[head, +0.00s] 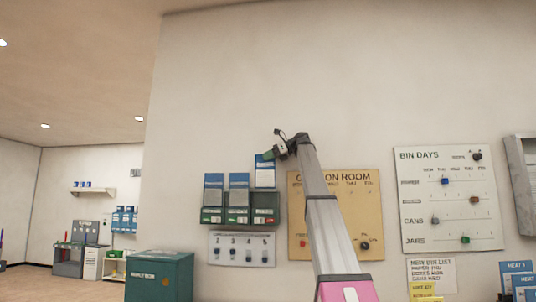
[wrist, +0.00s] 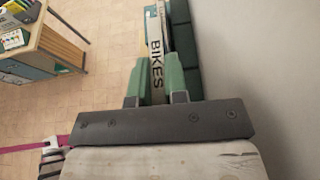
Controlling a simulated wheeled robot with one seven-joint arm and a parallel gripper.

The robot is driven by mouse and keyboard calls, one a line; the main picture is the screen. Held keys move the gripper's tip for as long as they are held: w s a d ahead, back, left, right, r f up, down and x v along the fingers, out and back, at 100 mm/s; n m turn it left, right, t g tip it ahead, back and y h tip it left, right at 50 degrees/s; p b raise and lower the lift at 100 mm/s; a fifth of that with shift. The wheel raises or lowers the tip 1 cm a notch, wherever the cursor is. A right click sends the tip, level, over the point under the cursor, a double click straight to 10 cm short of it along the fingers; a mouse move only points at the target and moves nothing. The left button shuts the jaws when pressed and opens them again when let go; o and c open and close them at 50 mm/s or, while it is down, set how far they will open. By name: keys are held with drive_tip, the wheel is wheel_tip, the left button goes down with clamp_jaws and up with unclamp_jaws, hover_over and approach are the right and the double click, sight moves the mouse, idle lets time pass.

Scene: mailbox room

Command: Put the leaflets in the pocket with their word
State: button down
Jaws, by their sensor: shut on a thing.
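My gripper (wrist: 154,88) is shut on a pale leaflet (wrist: 157,50) with the word BIKES along it. In the head view my gripper (head: 268,155) is at the top of a blue and white leaflet (head: 265,172), above the right pocket of a dark green wall rack (head: 239,216). This leaflet sits higher than the two others, and I cannot tell whether its lower end is inside the pocket. A blue leaflet (head: 213,190) stands in the left pocket and another (head: 239,190) in the middle one. The pocket words are too small to read.
A panel with several hooks or knobs (head: 241,248) hangs under the rack. A tan Common Room board (head: 298,215) is to the right, partly behind my arm, then a Bin Days board (head: 450,200). A teal box (head: 158,276) stands lower left. More blue leaflets (head: 518,280) are lower right.

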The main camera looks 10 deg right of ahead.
sight(269, 172)
drive_tip(key=shift+f, duration=3.7)
drive_tip(key=c, duration=1.1)
unclamp_jaws()
drive_tip(key=shift+d, duration=0.15)
drive_tip(key=v, duration=1)
drive_tip(key=shift+s+d+r, duration=0.1)
drive_tip(key=shift+d+r, duration=0.05)
drive_tip(key=shift+d, duration=0.05)
